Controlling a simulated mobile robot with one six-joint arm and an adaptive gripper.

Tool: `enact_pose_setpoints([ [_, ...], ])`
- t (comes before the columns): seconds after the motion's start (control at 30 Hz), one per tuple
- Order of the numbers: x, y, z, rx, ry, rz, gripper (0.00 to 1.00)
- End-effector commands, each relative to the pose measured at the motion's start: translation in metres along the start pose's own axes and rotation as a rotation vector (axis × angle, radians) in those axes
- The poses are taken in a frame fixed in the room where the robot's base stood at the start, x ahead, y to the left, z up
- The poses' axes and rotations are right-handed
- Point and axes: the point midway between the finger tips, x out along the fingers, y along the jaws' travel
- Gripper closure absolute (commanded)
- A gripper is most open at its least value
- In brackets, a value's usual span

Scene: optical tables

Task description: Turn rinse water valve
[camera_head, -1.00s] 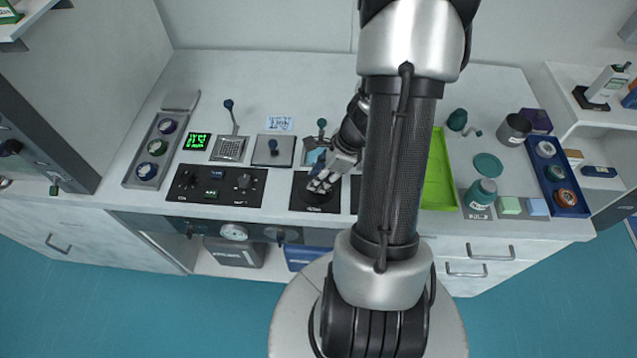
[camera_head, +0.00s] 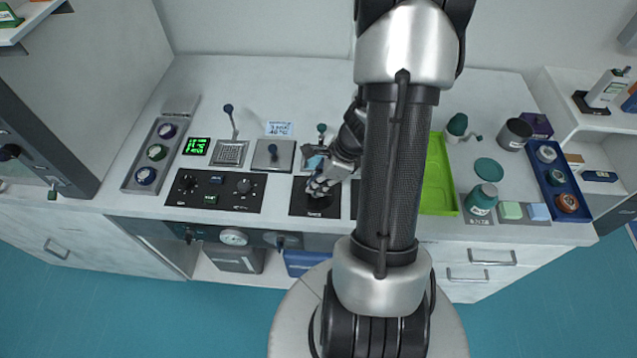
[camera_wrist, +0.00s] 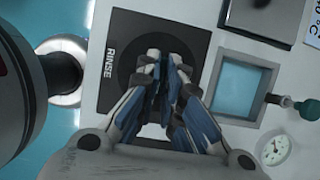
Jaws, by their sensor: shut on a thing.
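The rinse water valve sits on a square black plate (camera_head: 300,208) on the counter, which reads RINSE in the wrist view (camera_wrist: 107,90). A dark round part (camera_wrist: 136,38) lies in the plate's middle. My gripper (camera_head: 318,186) is over this plate in the head view. In the wrist view, my gripper (camera_wrist: 163,62) has its fingers close together over the round part, shut on the valve's knob. The knob itself is mostly hidden between and behind the fingers.
A small basin (camera_wrist: 240,88) with a green-handled tap (camera_wrist: 306,108) is close beside the plate. Left is a black control panel (camera_head: 225,191); right are a green tray (camera_head: 437,190) and a teal bottle (camera_head: 481,199). The counter's back is mostly clear.

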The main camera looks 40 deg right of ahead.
Motion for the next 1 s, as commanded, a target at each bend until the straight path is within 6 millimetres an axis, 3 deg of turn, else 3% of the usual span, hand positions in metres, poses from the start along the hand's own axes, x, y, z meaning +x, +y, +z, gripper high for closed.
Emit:
enact_pose_setpoints([
  [0.47, -0.001, -0.0007, 0.0005, -0.059, 0.0, 0.025, 1.0],
  [1.0, -0.0015, -0.0034, 0.002, -0.472, -0.001, 0.196, 1.0],
])
